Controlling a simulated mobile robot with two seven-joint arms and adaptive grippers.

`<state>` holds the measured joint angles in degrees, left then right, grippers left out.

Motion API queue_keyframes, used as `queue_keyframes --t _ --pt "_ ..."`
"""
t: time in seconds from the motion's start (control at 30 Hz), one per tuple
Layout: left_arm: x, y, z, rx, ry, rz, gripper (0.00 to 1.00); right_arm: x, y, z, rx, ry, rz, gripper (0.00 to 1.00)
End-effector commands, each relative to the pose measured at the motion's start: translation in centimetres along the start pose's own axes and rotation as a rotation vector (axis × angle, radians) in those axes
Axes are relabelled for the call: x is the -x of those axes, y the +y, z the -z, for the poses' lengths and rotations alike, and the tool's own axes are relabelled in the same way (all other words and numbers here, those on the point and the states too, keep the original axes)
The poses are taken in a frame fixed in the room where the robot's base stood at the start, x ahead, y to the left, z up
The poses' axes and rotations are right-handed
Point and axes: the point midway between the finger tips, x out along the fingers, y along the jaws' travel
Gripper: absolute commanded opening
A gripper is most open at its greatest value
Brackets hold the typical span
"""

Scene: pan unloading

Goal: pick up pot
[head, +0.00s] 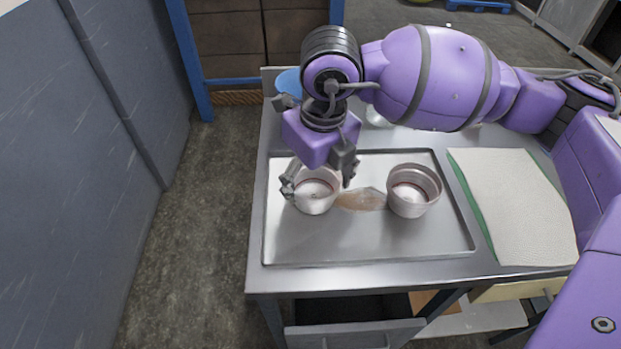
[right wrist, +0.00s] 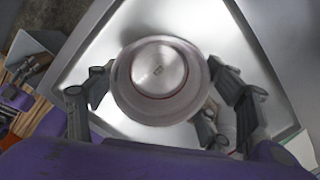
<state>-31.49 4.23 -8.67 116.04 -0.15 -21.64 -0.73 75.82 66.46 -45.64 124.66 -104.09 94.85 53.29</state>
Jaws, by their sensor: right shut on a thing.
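Two pale pots with reddish inner bands are over the metal tray (head: 350,250) on the table. The left pot (head: 316,196) is between the fingers of my right gripper (head: 320,178), which is shut on it. In the right wrist view the same pot (right wrist: 160,80) sits upright-looking between both fingers (right wrist: 165,100), seen from above into its open mouth. I cannot tell whether it is lifted off the tray. The right pot (head: 412,190) stands on the tray, apart from the gripper.
A brownish smear (head: 360,199) lies on the tray between the pots. A white cloth-like sheet with a green edge (head: 510,200) lies at the table's right. A blue round item (head: 289,82) is at the back left. An open drawer (head: 355,335) is below the front edge.

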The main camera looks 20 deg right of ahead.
Motion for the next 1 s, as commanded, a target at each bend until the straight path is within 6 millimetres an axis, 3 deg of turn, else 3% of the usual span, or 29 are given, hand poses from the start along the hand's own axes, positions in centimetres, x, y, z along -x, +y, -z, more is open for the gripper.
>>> queue_keyframes --t 0.4,1.0 --pt "0.0 0.0 0.0 0.000 0.000 0.000 0.40 3.0 0.0 -0.5 0.000 -0.005 0.000 0.42" --pt "0.1 -0.1 -0.1 0.000 -0.003 0.001 0.40 9.7 0.3 4.2 0.000 -0.003 0.002 0.42"
